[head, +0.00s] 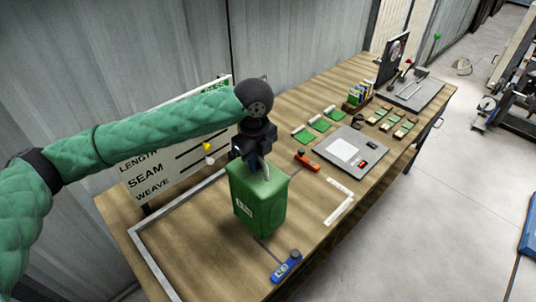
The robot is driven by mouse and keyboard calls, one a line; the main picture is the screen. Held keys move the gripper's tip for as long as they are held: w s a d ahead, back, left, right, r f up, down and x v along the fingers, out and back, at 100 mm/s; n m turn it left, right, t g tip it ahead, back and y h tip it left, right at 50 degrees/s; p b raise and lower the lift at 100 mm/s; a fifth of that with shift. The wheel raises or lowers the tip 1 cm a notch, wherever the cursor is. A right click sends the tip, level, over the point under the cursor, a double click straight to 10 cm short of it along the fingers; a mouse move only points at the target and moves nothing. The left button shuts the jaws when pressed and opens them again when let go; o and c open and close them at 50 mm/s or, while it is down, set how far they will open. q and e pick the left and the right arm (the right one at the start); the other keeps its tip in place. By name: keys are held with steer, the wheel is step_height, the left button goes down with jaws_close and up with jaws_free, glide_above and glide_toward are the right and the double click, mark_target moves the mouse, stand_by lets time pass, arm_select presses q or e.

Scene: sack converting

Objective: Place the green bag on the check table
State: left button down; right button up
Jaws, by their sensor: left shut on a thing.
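The green bag (262,200) is upright with a white label on its front, over the near part of the wooden check table (320,78). My left gripper (262,168) is shut on the top of the green bag, coming down from above. The arm hides part of the board behind. I cannot tell from this one view whether the bag's bottom touches the table. My right gripper does not show.
A white board with SEAM and WEAVE lettering (148,183) stands at the back. A grey frame strip (150,262) edges the near left. A blue tool (286,267), an orange tool (307,161), a scale (342,150) and green swatches (305,135) lie around the bag.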

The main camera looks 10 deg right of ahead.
arm_select(q)
steer(key=shift+w+a+f, duration=0.3)
steer(key=shift+w+a, duration=0.1)
steer(key=shift+a, duration=0.15)
step_height(320, 180, down, 3)
steer(key=p, duration=0.3)
steer(key=shift+f, duration=0.5)
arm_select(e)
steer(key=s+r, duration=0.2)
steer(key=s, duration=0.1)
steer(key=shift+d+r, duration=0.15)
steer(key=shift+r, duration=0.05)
arm_select(q)
steer(key=shift+f, duration=0.1)
steer(key=c, duration=1.5)
jaws_free()
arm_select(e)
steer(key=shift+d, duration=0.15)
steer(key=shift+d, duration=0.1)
